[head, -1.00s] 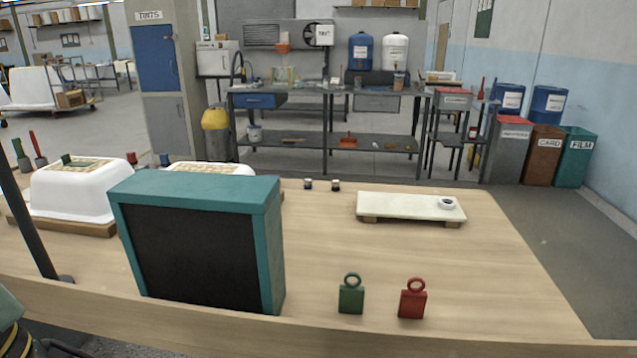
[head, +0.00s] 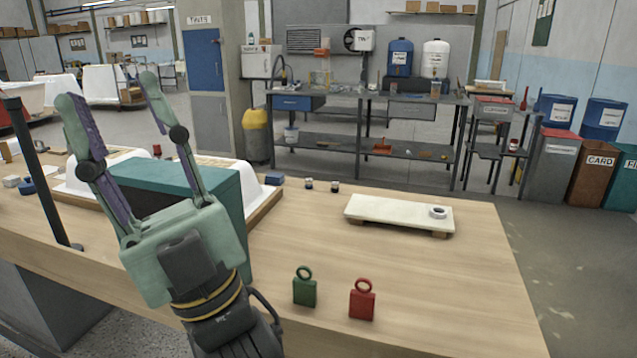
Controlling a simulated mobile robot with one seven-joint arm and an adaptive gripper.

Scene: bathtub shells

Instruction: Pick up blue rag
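My gripper (head: 110,90) is raised at the left of the head view, above the near part of the bench. Its two fingers are spread wide, with nothing between them. A small blue item (head: 27,186) lies at the bench's left side, beyond the dark post. Another small blue item (head: 274,178) sits just right of the white tub shell, behind the teal box. Both are too small to tell which is the blue rag. My gripper is apart from both.
A dark post (head: 40,175) rises at the left. A green tag (head: 304,290), a red tag (head: 362,300) and a pale slab (head: 400,213) are on the bench (head: 430,285). The front right is clear.

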